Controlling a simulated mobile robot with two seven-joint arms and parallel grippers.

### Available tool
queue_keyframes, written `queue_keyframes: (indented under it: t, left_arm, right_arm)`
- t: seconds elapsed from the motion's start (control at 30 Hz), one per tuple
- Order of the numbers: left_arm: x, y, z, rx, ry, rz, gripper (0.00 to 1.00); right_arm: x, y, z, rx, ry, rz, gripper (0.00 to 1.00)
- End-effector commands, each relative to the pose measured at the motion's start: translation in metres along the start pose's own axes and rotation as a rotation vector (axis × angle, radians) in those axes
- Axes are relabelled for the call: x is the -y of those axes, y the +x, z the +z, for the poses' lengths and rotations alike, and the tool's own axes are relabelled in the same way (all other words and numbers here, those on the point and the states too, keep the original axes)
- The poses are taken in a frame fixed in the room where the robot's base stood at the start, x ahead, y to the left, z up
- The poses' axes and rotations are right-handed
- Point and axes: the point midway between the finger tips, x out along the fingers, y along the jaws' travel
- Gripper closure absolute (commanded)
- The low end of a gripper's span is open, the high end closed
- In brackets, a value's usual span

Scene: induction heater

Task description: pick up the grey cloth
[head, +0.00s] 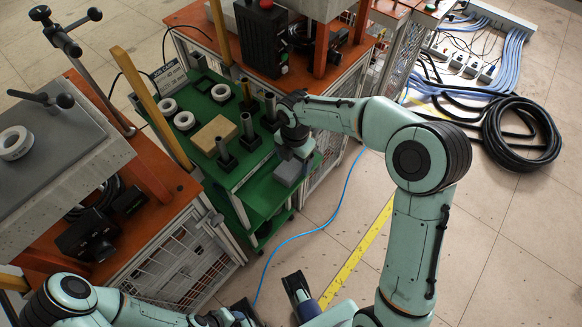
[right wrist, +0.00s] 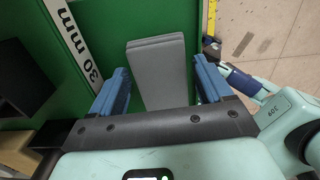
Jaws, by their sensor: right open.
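The grey cloth (head: 287,173) is a folded flat grey stack on the near right corner of the green table. It also shows in the right wrist view (right wrist: 158,72), between and beyond the two blue finger pads. My right gripper (head: 299,152) is over the cloth and hides part of it in the head view. In the right wrist view my right gripper (right wrist: 160,88) is open, one finger on each side of the cloth, with nothing held. My left gripper (head: 272,303) is at the bottom of the head view, open and empty, away from the table.
The green table (head: 222,171) holds white rings (head: 184,120), a tan block (head: 213,134) and several dark-based posts (head: 249,131). Orange-topped machine carts stand on both sides. A black hose coil (head: 521,134) and a blue cable lie on the floor.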

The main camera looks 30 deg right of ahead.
Motion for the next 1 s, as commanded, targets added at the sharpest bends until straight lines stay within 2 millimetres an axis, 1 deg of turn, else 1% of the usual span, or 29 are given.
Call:
queue_keyframes:
  t: [0.1, 0.17, 0.2, 0.23, 0.53, 0.67, 0.77, 0.87, 1.0]
  left_arm:
    - [0.0, 0.0, 0.0, 0.0, 0.0, 0.0, 0.57]
    - [0.0, 0.0, 0.0, 0.0, 0.0, 0.0, 0.57]
    - [0.0, 0.0, 0.0, 0.0, 0.0, 0.0, 0.57]
    - [0.0, 0.0, 0.0, 0.0, 0.0, 0.0, 0.57]
    - [0.0, -0.001, 0.0, 0.0, 0.0, 0.0, 0.57]
    - [-0.001, -0.003, 0.001, 0.003, 0.0, -0.001, 0.57]
    - [-0.001, -0.006, 0.003, 0.007, -0.001, -0.002, 0.57]
    - [-0.002, -0.011, 0.005, 0.013, -0.001, -0.003, 0.57]
    - [-0.003, -0.017, 0.009, 0.024, -0.002, -0.005, 0.57]
  right_arm:
    - [0.0, -0.001, 0.0, 0.0, 0.0, 0.0, 0.21]
    - [0.0, -0.001, 0.0, 0.0, 0.0, 0.0, 0.41]
    - [0.0, -0.001, 0.0, 0.0, 0.0, -0.001, 0.54]
    - [0.0, -0.001, 0.0, 0.0, 0.0, -0.001, 0.64]
    - [0.0, -0.002, 0.0, 0.0, 0.0, 0.0, 0.65]
    - [-0.001, -0.014, 0.0, 0.001, 0.0, 0.002, 0.65]
    - [-0.001, -0.034, 0.001, 0.003, 0.0, 0.005, 0.65]
    - [-0.001, -0.06, 0.0, 0.003, 0.0, 0.006, 0.65]
    - [-0.001, -0.103, 0.0, 0.003, 0.0, 0.006, 0.65]
